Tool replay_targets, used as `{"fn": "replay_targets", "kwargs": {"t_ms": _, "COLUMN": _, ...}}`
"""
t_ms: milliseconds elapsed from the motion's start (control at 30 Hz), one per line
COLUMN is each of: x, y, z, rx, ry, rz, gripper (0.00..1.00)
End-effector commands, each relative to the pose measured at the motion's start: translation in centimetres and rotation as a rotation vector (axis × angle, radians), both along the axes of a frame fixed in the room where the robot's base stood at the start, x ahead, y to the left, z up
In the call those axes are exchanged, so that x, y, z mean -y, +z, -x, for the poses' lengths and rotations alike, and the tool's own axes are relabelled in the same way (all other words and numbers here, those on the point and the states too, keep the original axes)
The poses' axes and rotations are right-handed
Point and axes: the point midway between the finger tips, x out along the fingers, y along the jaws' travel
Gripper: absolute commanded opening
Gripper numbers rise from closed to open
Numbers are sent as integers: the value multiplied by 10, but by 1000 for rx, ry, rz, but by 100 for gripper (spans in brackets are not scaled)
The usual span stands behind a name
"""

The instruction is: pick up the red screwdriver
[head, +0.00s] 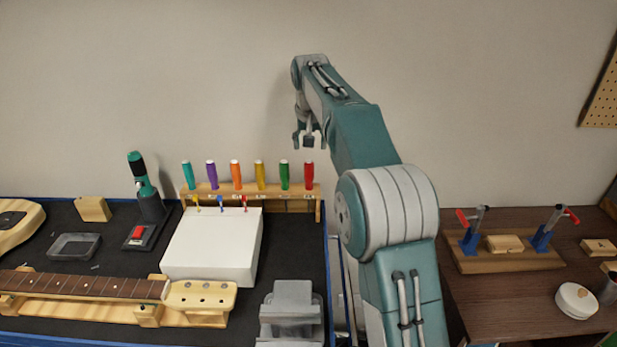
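The red screwdriver (308,175) stands upright, handle up, at the right end of a wooden rack (318,206) at the back of the black workbench. A green screwdriver (284,176) stands just left of it in the same row. My gripper (308,146) hangs above the red screwdriver in the picture, pointing down. Its fingers are apart with a gap between them, and they hold nothing. The fingertips look apart from the handle, and their depth relative to it is hard to tell.
Yellow (260,176), orange (236,175), purple (211,175) and teal (188,176) screwdrivers fill the rack leftward. A white box (210,250) stands in front, with small coloured tools behind its top. A guitar neck (85,286) lies front left. A brown table (510,300) with clamps stands right.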

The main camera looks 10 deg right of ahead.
Motion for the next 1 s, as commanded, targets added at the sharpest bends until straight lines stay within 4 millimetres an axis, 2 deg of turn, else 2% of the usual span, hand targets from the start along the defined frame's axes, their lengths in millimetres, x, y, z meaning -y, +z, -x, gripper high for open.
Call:
{"fn": "replay_targets", "kwargs": {"t_ms": 167, "x": 0, "y": -10, "z": -10, "rx": -7, "ry": -7, "rz": 0, "gripper": 74}}
{"fn": "replay_targets", "kwargs": {"t_ms": 500, "x": 2, "y": -57, "z": -22, "rx": -7, "ry": -7, "rz": 0, "gripper": 74}}
{"fn": "replay_targets", "kwargs": {"t_ms": 733, "x": 3, "y": -72, "z": -26, "rx": -7, "ry": -7, "rz": 0, "gripper": 74}}
{"fn": "replay_targets", "kwargs": {"t_ms": 1000, "x": 4, "y": -109, "z": -36, "rx": -7, "ry": -7, "rz": 0, "gripper": 74}}
